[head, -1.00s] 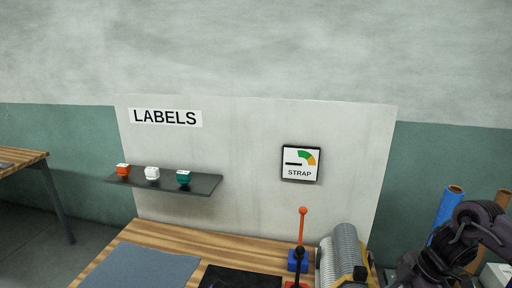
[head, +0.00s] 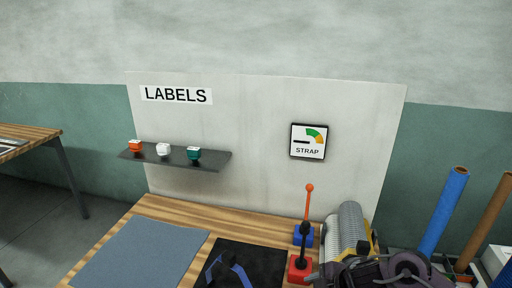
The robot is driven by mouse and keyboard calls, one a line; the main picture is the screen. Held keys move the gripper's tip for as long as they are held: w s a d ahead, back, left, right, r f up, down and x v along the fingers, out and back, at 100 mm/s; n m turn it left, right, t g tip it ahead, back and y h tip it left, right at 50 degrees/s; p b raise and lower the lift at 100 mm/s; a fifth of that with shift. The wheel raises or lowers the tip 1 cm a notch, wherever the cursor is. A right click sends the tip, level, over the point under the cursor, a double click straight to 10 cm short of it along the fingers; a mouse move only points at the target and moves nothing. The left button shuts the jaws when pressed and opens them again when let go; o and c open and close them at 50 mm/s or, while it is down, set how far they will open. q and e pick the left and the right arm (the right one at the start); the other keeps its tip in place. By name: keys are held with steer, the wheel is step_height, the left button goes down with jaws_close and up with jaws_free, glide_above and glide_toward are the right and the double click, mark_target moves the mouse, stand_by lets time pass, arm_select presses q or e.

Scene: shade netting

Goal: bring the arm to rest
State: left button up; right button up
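My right arm shows at the bottom right of the head view, in front of the grey roller machine (head: 349,226). The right gripper's fingers cannot be made out clearly there. My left arm and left gripper are out of view.
The wooden workbench (head: 172,208) carries a blue-grey mat (head: 140,252), a black mat (head: 262,262) with a blue strap (head: 232,268), and blue and red lever blocks (head: 299,270). Blue and brown tubes (head: 444,212) stand right.

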steer(key=s+a+r+m+t, duration=0.3)
steer(key=a+m, duration=0.1)
steer(key=a, duration=0.4)
steer(key=s+d+f+m+g+h, duration=0.2)
steer(key=s+d+m+g+h, duration=0.25)
steer(key=s+d+m, duration=1)
step_height(320, 180, down, 28)
steer(key=s+a+n, duration=0.2)
steer(key=n, duration=0.1)
steer(key=s+d+f+g, duration=0.1)
steer(key=s+d+f, duration=0.1)
steer(key=s+f, duration=0.8)
steer(key=s+d+f+g+h, duration=0.1)
steer(key=s+d+f, duration=0.1)
steer(key=s+f, duration=0.8)
steer(key=shift+s+f, duration=0.3)
steer(key=shift+s, duration=0.2)
